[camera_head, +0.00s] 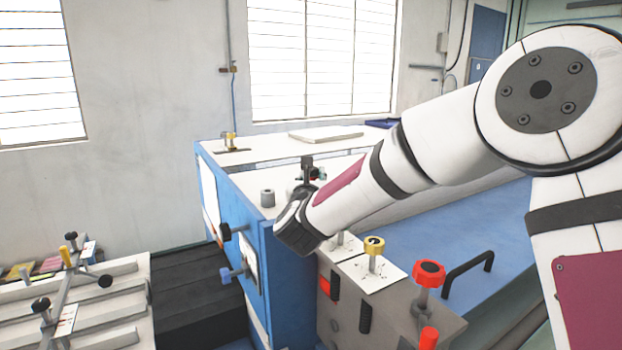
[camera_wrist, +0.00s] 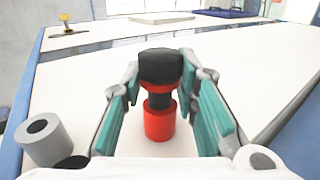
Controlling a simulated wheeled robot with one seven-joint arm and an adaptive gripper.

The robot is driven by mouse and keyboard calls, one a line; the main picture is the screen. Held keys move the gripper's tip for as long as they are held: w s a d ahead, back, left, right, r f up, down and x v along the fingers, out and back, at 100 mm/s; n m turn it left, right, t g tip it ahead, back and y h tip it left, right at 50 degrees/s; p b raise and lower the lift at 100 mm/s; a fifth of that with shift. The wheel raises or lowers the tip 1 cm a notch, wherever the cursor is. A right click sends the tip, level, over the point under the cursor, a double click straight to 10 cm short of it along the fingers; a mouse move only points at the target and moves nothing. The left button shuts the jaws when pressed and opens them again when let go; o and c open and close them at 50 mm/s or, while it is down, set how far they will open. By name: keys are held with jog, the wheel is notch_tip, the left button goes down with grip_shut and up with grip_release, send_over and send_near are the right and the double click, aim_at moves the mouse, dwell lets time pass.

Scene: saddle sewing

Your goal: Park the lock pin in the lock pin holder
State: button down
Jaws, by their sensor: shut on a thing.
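The lock pin, as far as I can tell, is the piece with a black knob (camera_wrist: 160,66), a dark stem and a red cylinder at its lower end (camera_wrist: 160,122). It stands between the teal fingers of my gripper (camera_wrist: 162,80), which is shut on it. I cannot tell whether the red cylinder is part of the pin or whether it touches the white top. A grey hollow cylinder (camera_wrist: 44,138), perhaps the lock pin holder, stands left of my gripper; it also shows in the head view (camera_head: 267,198). In the head view my arm hides most of the pin.
The white bench top (camera_wrist: 75,85) is mostly clear around my gripper. A yellow-knobbed fitting (camera_head: 230,141) and a flat white plate (camera_head: 326,134) lie farther back. Yellow (camera_head: 374,246) and red (camera_head: 429,273) knobs stand upright at the front right, near a black handle (camera_head: 468,273).

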jog(key=shift+r, duration=0.2)
jog(key=shift+r, duration=0.55)
jog(key=shift+r+p, duration=0.8)
jog(key=shift+r, duration=0.8)
jog(key=shift+r+p, duration=0.6)
jog(key=shift+r, duration=1.3)
